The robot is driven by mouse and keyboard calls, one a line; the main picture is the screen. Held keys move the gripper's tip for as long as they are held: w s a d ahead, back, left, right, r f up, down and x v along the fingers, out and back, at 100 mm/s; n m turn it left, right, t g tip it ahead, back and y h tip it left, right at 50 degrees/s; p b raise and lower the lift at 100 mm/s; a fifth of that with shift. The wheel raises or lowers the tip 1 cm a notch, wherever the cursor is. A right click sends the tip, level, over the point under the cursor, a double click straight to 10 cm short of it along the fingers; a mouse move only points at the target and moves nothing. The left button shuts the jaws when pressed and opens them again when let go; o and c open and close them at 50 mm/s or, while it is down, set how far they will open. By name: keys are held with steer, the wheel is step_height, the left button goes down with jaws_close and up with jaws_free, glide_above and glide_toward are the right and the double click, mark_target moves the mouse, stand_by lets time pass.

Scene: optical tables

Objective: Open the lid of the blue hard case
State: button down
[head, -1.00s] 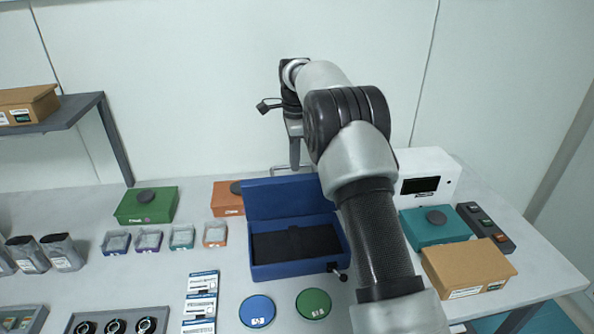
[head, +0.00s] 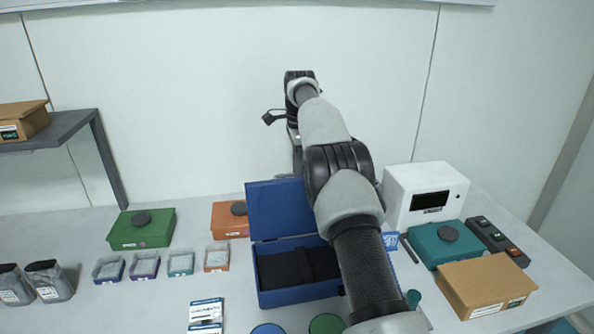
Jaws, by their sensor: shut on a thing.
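The blue hard case (head: 292,296) stands on the table in the head view, with its lid (head: 270,212) raised at the back. The lid's inner face and the dark insert (head: 285,266) inside the case show. My gripper (head: 297,160) is behind the lid's top edge, pointing down. It is shut on the lid's handle, as far as I can see; the fingertips are partly hidden by the lid. My arm crosses in front of the right part of the lid and case.
Left of the case are an orange box (head: 228,222), a green box (head: 140,232) and several small trays. To the right are a white instrument (head: 426,194), a teal box (head: 446,246) and a cardboard box (head: 485,284). A wall stands close behind the table.

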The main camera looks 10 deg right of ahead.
steer(key=shift+s+d+f, duration=0.1)
steer(key=shift+s+f, duration=0.2)
steer(key=shift+f, duration=0.45)
steer(key=c, duration=2.1)
jaws_free()
steer(key=shift+o, duration=1.3)
steer(key=shift+w+f, duration=0.1)
steer(key=shift+w, duration=0.1)
steer(key=shift+r, duration=0.65)
step_height(320, 180, up, 7)
steer(key=p, duration=0.4)
steer(key=shift+s+f, duration=0.15)
steer(key=shift+s, duration=0.15)
